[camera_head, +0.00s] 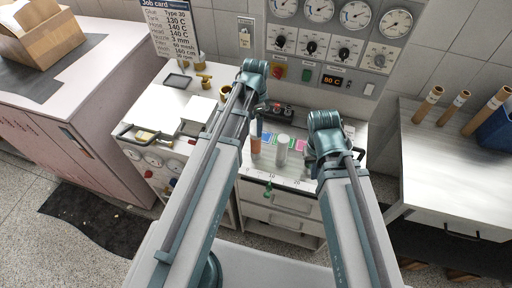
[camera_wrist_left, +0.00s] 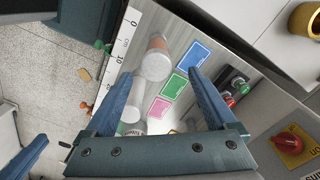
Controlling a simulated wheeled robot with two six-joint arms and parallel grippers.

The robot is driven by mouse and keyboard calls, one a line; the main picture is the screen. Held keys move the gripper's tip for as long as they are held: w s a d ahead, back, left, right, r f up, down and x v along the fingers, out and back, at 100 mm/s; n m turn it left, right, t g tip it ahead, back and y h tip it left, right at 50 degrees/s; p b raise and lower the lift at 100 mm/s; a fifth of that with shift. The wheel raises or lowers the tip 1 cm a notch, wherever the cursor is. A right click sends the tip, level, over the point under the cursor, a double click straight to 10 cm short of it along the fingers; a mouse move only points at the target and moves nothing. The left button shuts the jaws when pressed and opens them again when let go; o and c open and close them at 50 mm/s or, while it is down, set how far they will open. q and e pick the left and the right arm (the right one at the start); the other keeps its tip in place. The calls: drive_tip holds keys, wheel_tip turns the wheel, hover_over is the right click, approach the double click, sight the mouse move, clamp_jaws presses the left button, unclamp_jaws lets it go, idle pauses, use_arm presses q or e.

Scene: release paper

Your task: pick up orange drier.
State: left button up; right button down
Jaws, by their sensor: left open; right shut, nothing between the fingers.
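The orange drier appears as a small orange cylinder (camera_head: 256,145) on the work surface in the head view. In the left wrist view it is a pale cylinder with an orange end (camera_wrist_left: 157,44), in the space beyond my fingertips. My left gripper (camera_head: 258,118) hangs above and close to it; its two fingers are spread apart and empty in the left wrist view (camera_wrist_left: 160,76). A white-grey cylinder (camera_head: 282,146) stands just right of the orange one. My right gripper (camera_head: 316,160) is further right over the surface, shut, its fingertips hard to make out.
Blue, green and pink cards lie behind the cylinders; the pink card (camera_head: 300,145) shows at right. A control box with buttons (camera_head: 282,111) stands at the back below the gauge panel (camera_head: 335,45). A ruler strip (camera_wrist_left: 120,50) runs along the front edge.

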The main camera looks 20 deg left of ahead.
sight(255, 141)
use_arm(q)
wheel_tip(255, 141, down, 5)
drive_tip(key=b, duration=0.4)
drive_tip(key=shift+f, duration=0.2)
drive_tip(key=f+b, duration=0.1)
drive_tip(key=b, duration=0.1)
drive_tip(key=f+b, duration=0.1)
drive_tip(key=f, duration=0.1)
drive_tip(key=f+b, duration=0.2)
drive_tip(key=shift+s+f+b, duration=0.15)
drive_tip(key=shift+s+b, duration=0.15)
clamp_jaws()
